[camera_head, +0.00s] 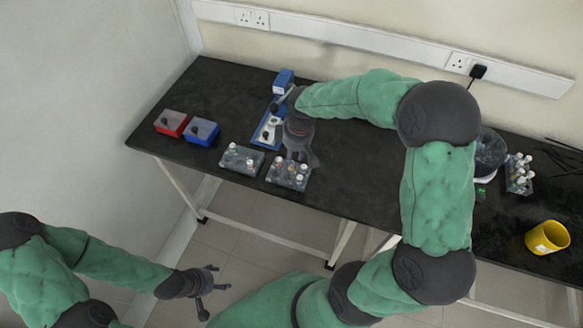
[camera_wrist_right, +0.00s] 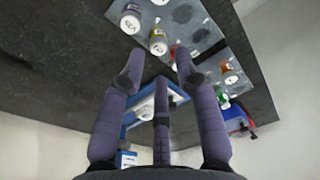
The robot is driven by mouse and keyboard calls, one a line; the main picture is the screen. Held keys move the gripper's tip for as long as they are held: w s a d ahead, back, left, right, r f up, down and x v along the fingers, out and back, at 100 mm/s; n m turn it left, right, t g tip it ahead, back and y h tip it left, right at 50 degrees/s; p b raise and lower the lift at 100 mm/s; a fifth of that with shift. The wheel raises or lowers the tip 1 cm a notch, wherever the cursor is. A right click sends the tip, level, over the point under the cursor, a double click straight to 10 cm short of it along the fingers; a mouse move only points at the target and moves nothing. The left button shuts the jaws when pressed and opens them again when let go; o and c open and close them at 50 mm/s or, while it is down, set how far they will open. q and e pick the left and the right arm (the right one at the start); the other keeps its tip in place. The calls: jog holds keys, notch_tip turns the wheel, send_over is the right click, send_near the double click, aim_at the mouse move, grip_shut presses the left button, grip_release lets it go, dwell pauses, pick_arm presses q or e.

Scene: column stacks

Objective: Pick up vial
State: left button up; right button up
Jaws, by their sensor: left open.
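Small capped vials stand in a clear rack (camera_head: 288,184) near the front edge of the black bench. A second clear rack with vials (camera_head: 242,159) stands just left of it. My right gripper (camera_head: 299,158) is over the back of the nearer rack, its fingers pointing down. In the right wrist view its fingers (camera_wrist_right: 160,66) are spread with no vial between them. An amber vial (camera_wrist_right: 158,42) and a white-capped vial (camera_wrist_right: 130,20) show just beyond the fingertips. My left gripper (camera_head: 212,281) is open and empty, below and in front of the bench.
A red box (camera_head: 171,123) and a blue box (camera_head: 202,132) sit at the bench's left. A blue tray (camera_head: 262,138) lies behind the racks, with a small blue box (camera_head: 283,81) at the back. A yellow cup (camera_head: 547,237) and another vial rack (camera_head: 519,183) stand on the right.

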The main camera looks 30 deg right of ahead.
aim_at(292, 166)
jog(key=f, duration=0.1)
jog(key=f+b, duration=0.1)
jog(key=f, duration=0.1)
jog(key=f+b, duration=0.1)
jog(key=f, duration=0.1)
jog(key=shift+w+f, duration=0.1)
jog(key=shift+w, duration=0.3)
jog(key=c, duration=0.6)
